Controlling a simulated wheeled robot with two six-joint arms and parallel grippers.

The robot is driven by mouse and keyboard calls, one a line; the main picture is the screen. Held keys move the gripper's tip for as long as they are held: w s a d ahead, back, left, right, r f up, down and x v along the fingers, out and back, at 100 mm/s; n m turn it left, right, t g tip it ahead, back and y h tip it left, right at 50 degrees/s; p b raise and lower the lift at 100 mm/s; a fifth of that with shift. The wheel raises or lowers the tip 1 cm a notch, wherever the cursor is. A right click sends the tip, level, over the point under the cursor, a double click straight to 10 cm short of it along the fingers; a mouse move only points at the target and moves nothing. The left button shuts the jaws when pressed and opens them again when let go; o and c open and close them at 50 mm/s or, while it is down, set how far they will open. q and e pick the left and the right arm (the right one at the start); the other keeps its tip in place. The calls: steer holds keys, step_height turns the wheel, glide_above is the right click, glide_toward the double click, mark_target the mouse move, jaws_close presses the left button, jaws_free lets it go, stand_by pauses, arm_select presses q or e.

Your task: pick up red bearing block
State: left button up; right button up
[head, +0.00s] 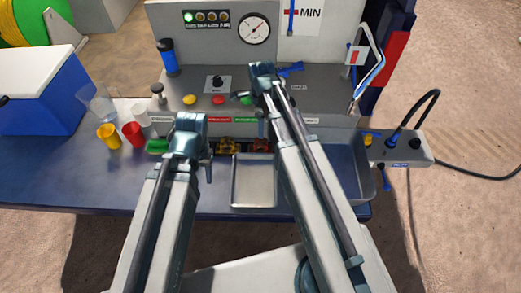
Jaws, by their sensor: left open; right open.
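A small red bearing block (261,146) sits at the foot of the console, just left of my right arm, which partly crowds it. A yellow-brown block (228,145) stands beside it on the left. My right gripper (264,74) is open and reaches over the console panel, beyond the red block and apart from it. My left gripper (188,124) is open at the console's front edge, left of both blocks, with a green piece (157,146) beside it. The fingertips of both grippers are small and partly hidden by the wrists.
A metal tray (254,192) lies on the blue bench (60,168). Yellow (107,136) and red (132,133) cups stand left, near a blue-and-white cooler (42,92). The console (215,84) carries buttons and a gauge.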

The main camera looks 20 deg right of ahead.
mark_target(261, 141)
arm_select(q)
step_height(261, 141, down, 5)
steer(key=b, duration=0.4)
arm_select(e)
step_height(261, 141, down, 5)
steer(key=shift+f, duration=0.1)
arm_select(q)
step_height(261, 141, down, 5)
steer(key=b, duration=0.5)
steer(key=shift+f, duration=0.2)
arm_select(e)
step_height(261, 141, down, 5)
steer(key=shift+s+a+f, duration=0.1)
steer(key=shift+f, duration=0.05)
arm_select(q)
steer(key=shift+r, duration=0.1)
arm_select(e)
jaws_close()
